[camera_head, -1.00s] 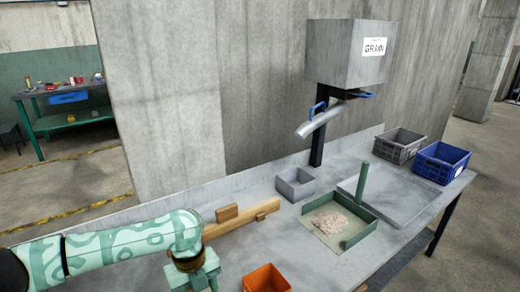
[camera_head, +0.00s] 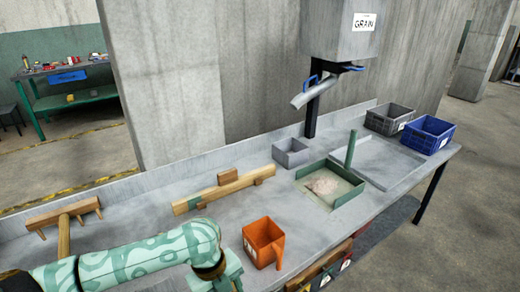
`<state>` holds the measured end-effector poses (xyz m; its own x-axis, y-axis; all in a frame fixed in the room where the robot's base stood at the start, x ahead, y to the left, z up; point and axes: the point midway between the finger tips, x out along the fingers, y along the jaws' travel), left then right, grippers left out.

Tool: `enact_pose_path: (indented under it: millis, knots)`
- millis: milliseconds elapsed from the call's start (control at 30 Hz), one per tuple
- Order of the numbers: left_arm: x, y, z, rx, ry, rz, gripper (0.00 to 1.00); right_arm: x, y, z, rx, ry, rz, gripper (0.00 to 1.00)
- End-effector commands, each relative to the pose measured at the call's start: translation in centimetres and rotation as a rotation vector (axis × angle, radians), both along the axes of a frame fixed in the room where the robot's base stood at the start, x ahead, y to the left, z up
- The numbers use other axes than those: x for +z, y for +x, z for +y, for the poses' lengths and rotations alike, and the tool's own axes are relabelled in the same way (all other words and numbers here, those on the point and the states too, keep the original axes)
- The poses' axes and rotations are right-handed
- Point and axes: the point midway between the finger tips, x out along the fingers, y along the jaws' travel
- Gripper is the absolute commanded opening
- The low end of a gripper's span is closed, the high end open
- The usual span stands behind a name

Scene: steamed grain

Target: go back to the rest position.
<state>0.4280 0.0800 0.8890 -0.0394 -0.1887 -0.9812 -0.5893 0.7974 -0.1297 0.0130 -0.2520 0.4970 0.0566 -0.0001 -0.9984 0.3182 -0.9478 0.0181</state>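My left arm comes in at the lower left, patterned in mint green. Its gripper (camera_head: 230,280) points down at the bottom edge, and its fingertips are cut off by the frame. I cannot see whether it holds anything. My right arm and gripper are not in view.
On the grey bench stand an orange scoop-like box (camera_head: 262,242), a green tray (camera_head: 349,194) with pale grain, a small grey box (camera_head: 291,153), wooden blocks (camera_head: 222,190) and a wooden rake (camera_head: 62,216). Grey (camera_head: 388,119) and blue (camera_head: 428,134) crates stand at the far right, beyond the grain hopper (camera_head: 345,30).

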Motion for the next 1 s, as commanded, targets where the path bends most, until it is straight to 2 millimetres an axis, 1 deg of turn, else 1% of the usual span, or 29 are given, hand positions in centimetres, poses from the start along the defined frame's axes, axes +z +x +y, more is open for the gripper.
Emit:
enact_pose_path:
  millis: [33,100,167,267,333,367,400,467,500,567,600,667,700,800,900,1000]
  knots:
    - [-0.5,-1.0,-1.1,0.014,-0.028,-0.004,0.54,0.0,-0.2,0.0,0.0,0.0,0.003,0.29]
    - [-0.8,-2.0,-2.6,0.051,-0.068,-0.024,0.54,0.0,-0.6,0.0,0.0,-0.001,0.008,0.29]
    - [-0.9,-3.0,-3.9,0.096,-0.109,-0.041,0.54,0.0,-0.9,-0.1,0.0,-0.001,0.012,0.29]
    - [-0.8,-4.3,-5.7,0.21,-0.189,-0.076,0.54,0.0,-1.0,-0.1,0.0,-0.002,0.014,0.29]
    - [-0.5,-5.2,-6.5,0.339,-0.257,-0.103,0.54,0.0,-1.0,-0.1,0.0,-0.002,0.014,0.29]
    - [-0.2,-5.6,-6.6,0.411,-0.288,-0.117,0.54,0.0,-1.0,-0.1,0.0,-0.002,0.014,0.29]
    - [0.0,-5.9,-6.2,0.527,-0.325,-0.135,0.54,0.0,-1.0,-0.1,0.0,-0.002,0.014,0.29]
    - [0.4,-6.2,-4.6,0.727,-0.366,-0.17,0.54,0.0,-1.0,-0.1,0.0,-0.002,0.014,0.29]
    - [0.4,-6.5,-2.8,0.864,-0.377,-0.196,0.54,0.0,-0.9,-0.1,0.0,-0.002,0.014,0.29]
    - [0.4,-7.0,0.4,1.054,-0.375,-0.237,0.54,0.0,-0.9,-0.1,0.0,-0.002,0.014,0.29]
    - [0.4,-7.5,2.6,1.169,-0.364,-0.267,0.54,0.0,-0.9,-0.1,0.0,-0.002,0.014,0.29]
    - [0.2,-8.4,5.9,1.318,-0.336,-0.311,0.54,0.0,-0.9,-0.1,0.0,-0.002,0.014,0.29]
    - [0.2,-9.2,7.9,1.402,-0.314,-0.341,0.54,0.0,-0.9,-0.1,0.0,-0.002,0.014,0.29]
    - [0.3,-11.1,12.3,1.566,-0.256,-0.411,0.54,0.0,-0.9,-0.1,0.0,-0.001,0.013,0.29]
    - [0.5,-13.1,16.0,1.688,-0.194,-0.479,0.54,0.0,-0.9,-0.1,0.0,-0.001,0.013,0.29]
    - [1.0,-15.2,19.2,1.787,-0.133,-0.546,0.54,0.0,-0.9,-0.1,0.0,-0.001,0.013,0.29]
